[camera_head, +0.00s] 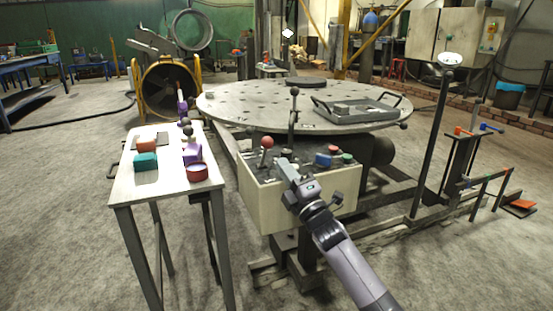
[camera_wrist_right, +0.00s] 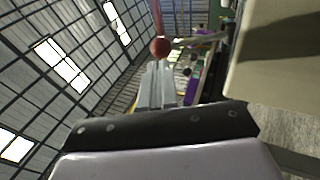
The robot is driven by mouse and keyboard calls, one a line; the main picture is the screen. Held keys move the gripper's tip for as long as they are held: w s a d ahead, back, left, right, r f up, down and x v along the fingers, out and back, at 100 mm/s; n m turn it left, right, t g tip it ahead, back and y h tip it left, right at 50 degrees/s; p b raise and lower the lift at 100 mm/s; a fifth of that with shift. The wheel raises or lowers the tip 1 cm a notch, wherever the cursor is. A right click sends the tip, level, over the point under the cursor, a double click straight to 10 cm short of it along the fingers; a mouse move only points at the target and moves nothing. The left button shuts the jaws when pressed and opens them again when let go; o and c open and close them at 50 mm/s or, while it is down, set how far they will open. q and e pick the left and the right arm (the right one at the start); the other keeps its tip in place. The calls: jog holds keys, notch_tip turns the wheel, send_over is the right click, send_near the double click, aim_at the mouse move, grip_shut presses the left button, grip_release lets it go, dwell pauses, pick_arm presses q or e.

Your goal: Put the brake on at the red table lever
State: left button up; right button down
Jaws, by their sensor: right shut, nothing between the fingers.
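The red lever has a round red knob (camera_head: 267,142) and stands on the left part of the pale control box (camera_head: 270,200) in front of the round table (camera_head: 240,100). My right gripper (camera_head: 284,164) is over the box's top, shut and empty, close to the lever on its right. In the right wrist view the shut fingers (camera_wrist_right: 157,82) point toward the red knob (camera_wrist_right: 160,46), with a gap that I cannot judge well. Part of the lever's lower shaft is hard to make out in the head view.
A tall black-knobbed lever (camera_head: 294,92) rises behind my gripper. A blue control (camera_head: 323,160), a red button (camera_head: 333,149) and a green button (camera_head: 346,157) sit to the right on the box. A side table (camera_head: 150,190) with coloured objects stands left. A grey tray (camera_head: 327,112) lies on the round table.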

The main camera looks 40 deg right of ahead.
aim_at(264, 153)
pick_arm(q)
jog(key=shift+w+d+b, duration=0.25)
jog(key=shift+d+b, duration=0.2)
jog(key=shift+d, duration=0.05)
pick_arm(e)
jog(key=x, duration=0.4)
jog(key=shift+w+r, duration=0.1)
jog(key=shift+w, duration=0.2)
pick_arm(q)
jog(key=shift+r, duration=0.1)
jog(key=shift+r, duration=0.1)
